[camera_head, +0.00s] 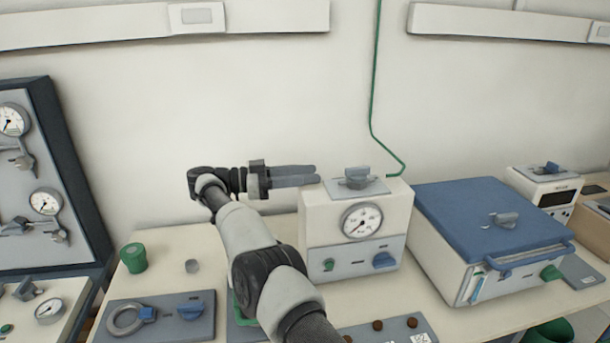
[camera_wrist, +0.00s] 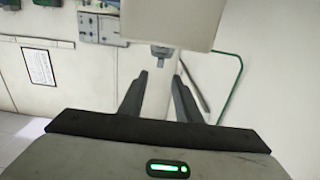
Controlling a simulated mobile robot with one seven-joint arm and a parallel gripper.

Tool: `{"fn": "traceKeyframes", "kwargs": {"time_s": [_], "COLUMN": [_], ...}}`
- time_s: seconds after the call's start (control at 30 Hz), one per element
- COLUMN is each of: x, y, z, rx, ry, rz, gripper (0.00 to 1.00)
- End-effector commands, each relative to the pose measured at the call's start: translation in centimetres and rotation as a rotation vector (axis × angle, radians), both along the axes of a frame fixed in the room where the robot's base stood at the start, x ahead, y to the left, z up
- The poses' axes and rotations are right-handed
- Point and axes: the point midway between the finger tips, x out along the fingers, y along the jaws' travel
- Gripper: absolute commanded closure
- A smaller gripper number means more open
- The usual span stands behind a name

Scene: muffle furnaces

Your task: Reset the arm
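My gripper (camera_head: 314,175) is held out sideways to the right in the head view, level with the top of a white gauge box (camera_head: 320,220) and just left of the grey knob (camera_head: 357,177) on it. From this view I cannot tell if the fingers touch the box. In the wrist view my gripper (camera_wrist: 160,76) has its two dark fingers apart, with nothing between them. A pale box (camera_wrist: 165,20) with a small grey fitting (camera_wrist: 160,52) shows beyond the fingertips.
A blue-lidded furnace (camera_head: 490,225) stands right of the gauge box. A green cord (camera_head: 373,90) runs down the wall behind. A green container (camera_head: 133,258) and a panel with a ring (camera_head: 160,320) are at left. Gauges on a dark-framed panel (camera_head: 45,170) stand far left.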

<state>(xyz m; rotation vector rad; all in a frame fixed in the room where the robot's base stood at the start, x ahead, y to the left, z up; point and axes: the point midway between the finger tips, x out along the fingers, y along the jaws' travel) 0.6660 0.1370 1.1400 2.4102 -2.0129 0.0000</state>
Motion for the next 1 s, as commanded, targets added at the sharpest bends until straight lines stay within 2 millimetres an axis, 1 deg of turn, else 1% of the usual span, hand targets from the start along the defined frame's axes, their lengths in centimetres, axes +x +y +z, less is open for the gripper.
{"fn": "traceKeyframes", "kwargs": {"time_s": [0.1,0.17,0.27,0.37,0.4,0.47,0.5,0.57,0.6,0.67,0.7,0.8,0.9,0.97,1.0], "x": [0.1,0.4,1.8,4.3,5.5,7.2,8.2,9.6,10.4,11.3,11.8,12.2,11.6,10.8,10.0], "y": [0.0,-0.1,-0.3,-0.5,-0.6,-0.6,-0.5,-0.4,-0.3,0.0,0.3,1.2,2.0,2.5,2.7], "z": [0.1,0.7,3.1,7.7,9.9,13.4,15.7,19.4,21.8,25.6,28.1,33.7,38.0,39.8,40.7], "rx": [0.000,-0.003,-0.017,-0.044,-0.058,-0.080,-0.095,-0.116,-0.130,-0.151,-0.164,-0.188,-0.198,-0.195,-0.190], "ry": [-0.002,-0.011,-0.053,-0.127,-0.161,-0.212,-0.243,-0.289,-0.316,-0.351,-0.371,-0.397,-0.387,-0.363,-0.341], "rz": [0.002,0.013,0.063,0.165,0.217,0.302,0.362,0.453,0.518,0.620,0.693,0.879,1.056,1.156,1.219], "gripper": [0.70,0.70,0.70,0.70,0.70,0.70,0.70,0.70,0.70,0.70,0.70,0.70,0.70,0.70,0.70]}}
